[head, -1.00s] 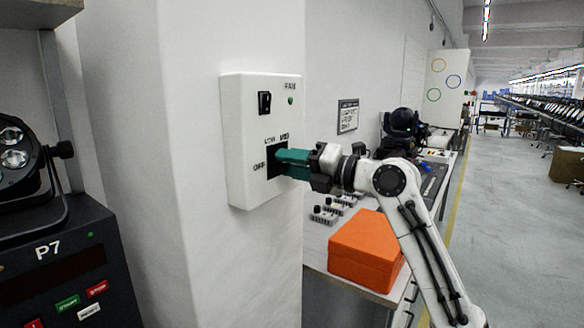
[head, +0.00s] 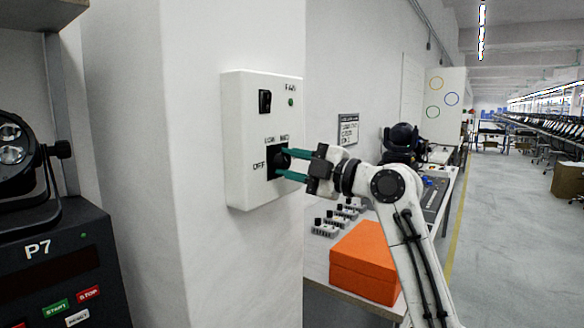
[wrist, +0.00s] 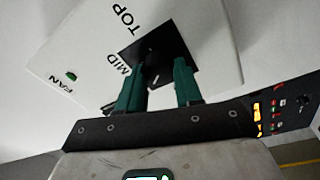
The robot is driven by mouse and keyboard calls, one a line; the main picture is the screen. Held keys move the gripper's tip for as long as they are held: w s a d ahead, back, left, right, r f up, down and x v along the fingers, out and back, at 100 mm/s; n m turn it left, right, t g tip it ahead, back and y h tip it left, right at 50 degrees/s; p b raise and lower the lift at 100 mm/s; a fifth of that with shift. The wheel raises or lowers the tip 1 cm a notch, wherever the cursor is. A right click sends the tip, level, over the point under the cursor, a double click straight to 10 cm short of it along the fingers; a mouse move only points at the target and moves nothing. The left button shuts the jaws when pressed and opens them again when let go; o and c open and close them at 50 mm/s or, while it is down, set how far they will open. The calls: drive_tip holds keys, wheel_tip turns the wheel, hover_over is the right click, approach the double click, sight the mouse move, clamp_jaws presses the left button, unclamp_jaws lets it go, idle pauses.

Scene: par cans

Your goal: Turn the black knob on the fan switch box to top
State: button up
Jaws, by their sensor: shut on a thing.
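The white fan switch box (head: 245,115) is fixed on the pillar, with OFF, LOW and MID lettering visible in the head view. The black knob (head: 283,159) sits on a dark square plate low on the box. My gripper (head: 287,163) has its green fingers one above the other at the knob, shut on it. In the wrist view the knob (wrist: 158,68) lies between the fingertips (wrist: 160,80), partly hidden by them. MID and TOP lettering show beside the plate, with a small white mark on the dark area. Where the knob points is hard to tell.
A black rocker switch (head: 265,101) and a green lamp (head: 291,102) are higher on the box. An orange box (head: 365,262) and several small switch units stand on the bench below my arm. A black P7 console (head: 50,270) is at the left.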

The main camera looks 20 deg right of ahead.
drive_tip(key=m+p, duration=0.1)
drive_tip(key=m, duration=0.2)
drive_tip(key=m+p, duration=0.1)
drive_tip(key=m, duration=0.3)
drive_tip(key=shift+t+h, duration=0.4)
drive_tip(key=m+p, duration=0.4)
drive_tip(key=m, duration=0.3)
drive_tip(key=shift+r+h, duration=0.1)
drive_tip(key=shift+h, duration=0.3)
drive_tip(key=m+p, duration=0.3)
drive_tip(key=m, duration=0.1)
drive_tip(key=shift+h, duration=0.3)
drive_tip(key=m+p, duration=0.4)
drive_tip(key=shift+r, duration=0.1)
drive_tip(key=m+p, duration=0.4)
drive_tip(key=shift+f+m+h+p, duration=0.2)
drive_tip(key=shift+m+h+p, duration=0.1)
drive_tip(key=shift+h+p, duration=0.1)
drive_tip(key=shift+f, duration=0.1)
drive_tip(key=o, duration=1)
